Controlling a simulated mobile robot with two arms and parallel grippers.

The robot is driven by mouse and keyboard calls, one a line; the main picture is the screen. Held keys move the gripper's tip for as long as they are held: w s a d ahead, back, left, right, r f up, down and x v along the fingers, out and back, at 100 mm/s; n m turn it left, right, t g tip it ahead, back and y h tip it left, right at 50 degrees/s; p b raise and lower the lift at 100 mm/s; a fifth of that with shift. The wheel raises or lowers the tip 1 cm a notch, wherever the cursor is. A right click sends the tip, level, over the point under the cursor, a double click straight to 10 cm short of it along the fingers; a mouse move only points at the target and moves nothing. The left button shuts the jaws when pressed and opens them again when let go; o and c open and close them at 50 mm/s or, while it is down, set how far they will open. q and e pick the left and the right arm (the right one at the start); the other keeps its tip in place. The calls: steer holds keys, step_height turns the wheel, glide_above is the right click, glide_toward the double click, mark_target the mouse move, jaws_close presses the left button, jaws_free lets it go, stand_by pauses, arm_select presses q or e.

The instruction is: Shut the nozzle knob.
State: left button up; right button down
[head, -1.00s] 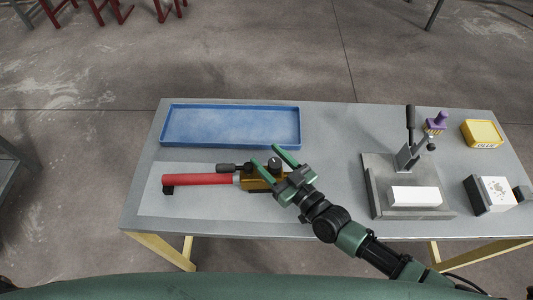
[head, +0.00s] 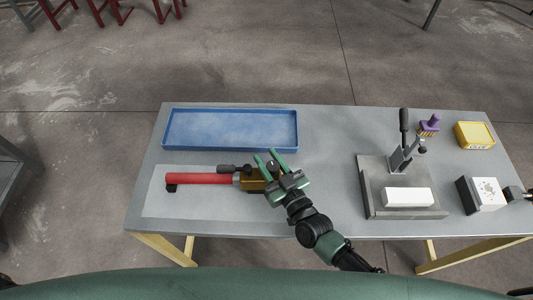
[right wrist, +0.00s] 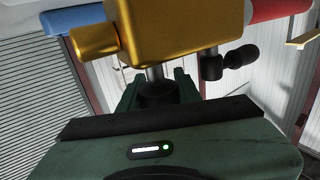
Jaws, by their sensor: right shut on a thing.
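The nozzle is a red tube (head: 200,179) ending in a brass block (head: 252,182), lying on the light mat (head: 195,207) in the head view. A dark knob (head: 271,165) sits on the block. My right gripper (head: 267,158) has its green fingers on both sides of the knob and is shut on it. In the right wrist view, the brass block (right wrist: 175,30) fills the top, and the dark knob (right wrist: 156,92) on its metal stem is between the fingers, partly hidden by my gripper body. My left gripper is not in view.
A blue tray (head: 230,147) lies behind the nozzle. The table is clear between the mat and the press.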

mark_target(275, 174)
steer(key=shift+r+m+t+h+p, duration=0.25)
steer(key=shift+m+t+h+p, duration=0.3)
steer(key=shift+m+h, duration=0.5)
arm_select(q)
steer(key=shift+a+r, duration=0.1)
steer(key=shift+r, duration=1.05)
arm_select(e)
steer(key=shift+w+d+f+m+t+h, duration=0.15)
steer(key=shift+m+t+h, duration=0.1)
steer(key=shift+h, duration=0.3)
steer(key=shift+w+d+f+m+t+h, duration=0.1)
steer(key=shift+d+m+t+h, duration=0.1)
steer(key=shift+h, duration=0.3)
steer(key=c, duration=1)
jaws_free()
steer(key=shift+s, duration=0.1)
steer(key=b+v, duration=0.1)
steer(key=v, duration=0.5)
steer(key=shift+s, duration=0.3)
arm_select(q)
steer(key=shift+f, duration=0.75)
arm_select(e)
steer(key=shift+s+d+r, duration=0.1)
steer(key=shift+s+d, duration=0.1)
steer(key=shift+s, duration=0.35)
